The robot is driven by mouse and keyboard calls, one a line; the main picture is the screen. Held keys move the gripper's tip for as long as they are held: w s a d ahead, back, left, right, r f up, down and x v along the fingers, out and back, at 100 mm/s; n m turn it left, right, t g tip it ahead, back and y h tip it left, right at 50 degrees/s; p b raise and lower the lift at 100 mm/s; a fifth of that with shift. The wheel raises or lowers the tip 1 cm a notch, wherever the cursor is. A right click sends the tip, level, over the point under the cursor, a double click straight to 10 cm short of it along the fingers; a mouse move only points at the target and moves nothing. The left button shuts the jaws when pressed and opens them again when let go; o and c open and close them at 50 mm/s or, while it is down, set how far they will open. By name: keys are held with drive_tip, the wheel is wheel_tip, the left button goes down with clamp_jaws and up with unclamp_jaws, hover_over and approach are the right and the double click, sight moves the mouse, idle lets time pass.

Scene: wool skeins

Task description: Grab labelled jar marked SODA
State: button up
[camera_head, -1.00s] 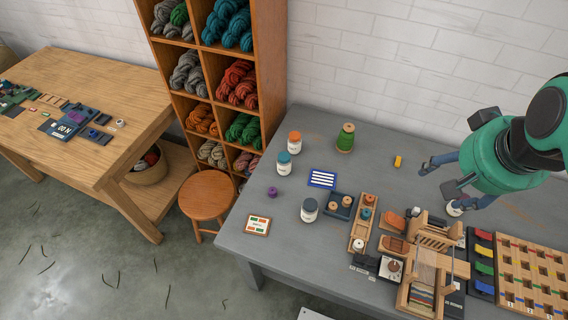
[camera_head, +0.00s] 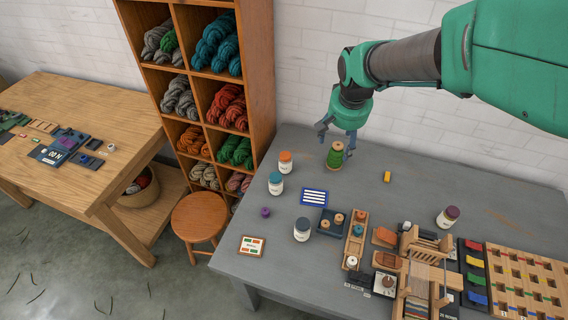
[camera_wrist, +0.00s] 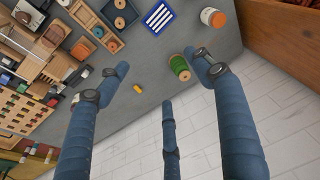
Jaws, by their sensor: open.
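Several white jars stand on the grey table, with label writing too small to read: an orange-lidded jar (camera_head: 285,164), a teal-lidded jar (camera_head: 275,186), a dark-lidded jar (camera_head: 302,232) and a maroon-lidded jar (camera_head: 446,218). I cannot tell which is marked SODA. My gripper (camera_head: 338,138) is open and empty, above and beside the green thread spool (camera_head: 335,157) at the table's back. In the wrist view its fingers (camera_wrist: 161,68) are spread, with the spool (camera_wrist: 179,66) near one fingertip and the orange-lidded jar (camera_wrist: 212,19) beyond it.
A yellow piece (camera_head: 387,177) lies right of the spool. A blue striped card (camera_head: 314,197) and a dark tray with spools (camera_head: 323,232) lie mid-table. A small loom (camera_head: 425,272) and a pegboard (camera_head: 525,275) crowd the front right. A wool shelf (camera_head: 258,90) stands left.

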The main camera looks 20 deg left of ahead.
drive_tip(key=w+a+f, duration=0.3)
drive_tip(key=a+f, duration=0.6)
drive_tip(key=a, duration=0.1)
drive_tip(key=g+p, duration=0.1)
hover_over(277, 176)
drive_tip(key=shift+n+h, duration=0.3)
drive_tip(key=shift+n, duration=0.1)
drive_tip(key=f, duration=1.2)
drive_tip(key=shift+s+f, duration=0.25)
drive_tip(key=shift+s, duration=0.15)
drive_tip(key=shift+f, duration=0.1)
drive_tip(key=shift+w+a+f+b, duration=0.15)
drive_tip(key=shift+w+f, duration=0.1)
drive_tip(key=shift+f, duration=1.85)
drive_tip(key=shift+w+d+f+b, duration=0.15)
drive_tip(key=shift+w+f, duration=0.1)
drive_tip(key=shift+f, duration=1.8)
drive_tip(key=shift+a, duration=0.1)
drive_tip(key=shift+w+a+f+b, duration=0.15)
drive_tip(key=shift+f+b, duration=0.1)
drive_tip(key=shift+f, duration=1.05)
drive_tip(key=shift+a+f+b, duration=0.15)
drive_tip(key=shift+f+b, duration=0.1)
drive_tip(key=shift+f, duration=1.05)
drive_tip(key=shift+c, duration=0.3)
